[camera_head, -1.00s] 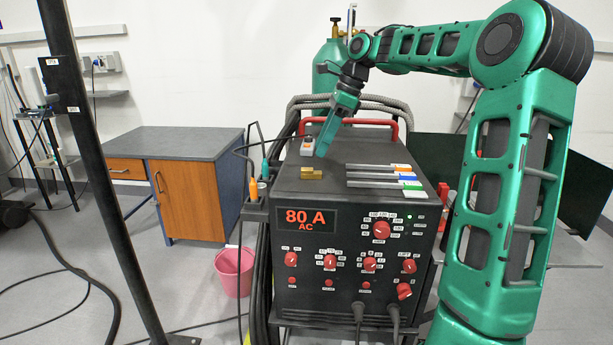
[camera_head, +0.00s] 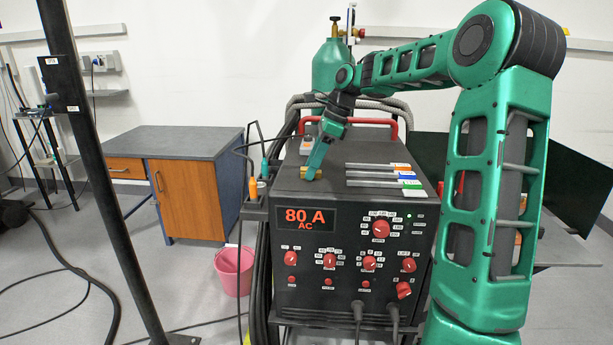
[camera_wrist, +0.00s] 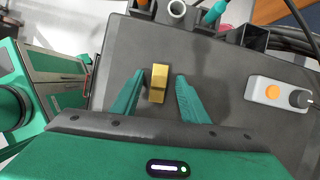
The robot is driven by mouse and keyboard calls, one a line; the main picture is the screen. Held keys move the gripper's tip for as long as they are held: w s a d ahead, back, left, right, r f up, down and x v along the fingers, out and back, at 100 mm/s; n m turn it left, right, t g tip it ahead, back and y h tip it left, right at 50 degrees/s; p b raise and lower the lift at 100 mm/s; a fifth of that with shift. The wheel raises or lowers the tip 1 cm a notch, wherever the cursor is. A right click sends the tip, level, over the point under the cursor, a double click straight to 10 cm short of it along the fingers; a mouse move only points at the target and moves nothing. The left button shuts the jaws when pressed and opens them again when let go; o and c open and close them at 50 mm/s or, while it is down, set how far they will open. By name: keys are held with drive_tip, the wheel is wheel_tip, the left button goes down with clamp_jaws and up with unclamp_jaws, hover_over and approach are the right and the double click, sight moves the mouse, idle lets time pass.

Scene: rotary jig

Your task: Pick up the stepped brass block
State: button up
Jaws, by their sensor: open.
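The stepped brass block (camera_wrist: 158,83) lies on the dark top of the welding machine (camera_head: 290,184), near its front edge. In the wrist view it sits between the two green fingers of my gripper (camera_wrist: 157,92), with a gap on either side. My gripper is open, and its fingers point at the block. In the head view the tip of my gripper (camera_head: 309,177) is over the block (camera_head: 317,174) and hides part of it. I cannot tell how high the fingertips are above the top.
Several flat strips with coloured ends (camera_head: 378,175) lie on the machine top to the right. A grey box with an orange button (camera_wrist: 272,92) stands behind. A red handle (camera_head: 392,127) rises at the back. A tool holder (camera_head: 255,208) hangs at the left edge.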

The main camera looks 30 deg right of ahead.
clamp_jaws()
drive_tip(key=shift+r, duration=0.15)
